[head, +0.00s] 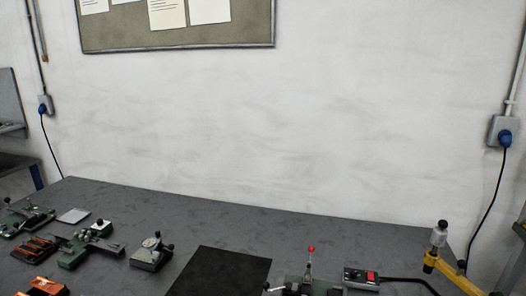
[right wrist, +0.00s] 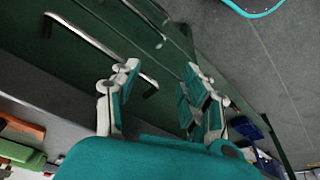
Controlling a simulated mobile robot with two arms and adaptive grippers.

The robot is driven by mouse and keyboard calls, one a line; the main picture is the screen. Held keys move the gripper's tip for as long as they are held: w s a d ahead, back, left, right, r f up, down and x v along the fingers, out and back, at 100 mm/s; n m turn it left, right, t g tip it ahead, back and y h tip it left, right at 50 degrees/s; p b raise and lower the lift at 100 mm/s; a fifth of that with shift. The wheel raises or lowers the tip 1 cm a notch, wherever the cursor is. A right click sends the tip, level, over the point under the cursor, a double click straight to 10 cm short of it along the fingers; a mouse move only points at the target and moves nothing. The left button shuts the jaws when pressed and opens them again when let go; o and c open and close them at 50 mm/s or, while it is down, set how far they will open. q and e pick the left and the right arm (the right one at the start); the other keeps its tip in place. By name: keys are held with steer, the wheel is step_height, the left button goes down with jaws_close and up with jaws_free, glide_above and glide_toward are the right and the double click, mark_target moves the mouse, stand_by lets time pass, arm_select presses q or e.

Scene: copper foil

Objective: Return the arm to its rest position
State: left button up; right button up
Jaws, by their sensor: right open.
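My right gripper (right wrist: 160,75) shows in the right wrist view with its teal and white fingers spread apart. Nothing is between them. Behind the fingers is a dark green surface with bright metal bars (right wrist: 85,38); I cannot tell what it belongs to. Neither of my grippers shows in the head view, and my left gripper is in no view. The grey worktable (head: 330,232) fills the lower part of the head view.
The table's back middle is clear. A pinboard (head: 180,35) hangs above.

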step_height(320, 180, down, 15)
steer(key=s+b, duration=0.2)
steer(key=b, duration=0.1)
steer(key=s+d+f+g+b, duration=0.1)
steer(key=s+f+b, duration=0.1)
steer(key=s+f, duration=0.7)
steer(key=s+d+f+g+b, duration=0.1)
steer(key=s+d+f+b, duration=0.1)
steer(key=s+f, duration=0.7)
step_height(320, 180, down, 7)
steer(key=shift+d+r, duration=0.15)
steer(key=shift+r, duration=0.05)
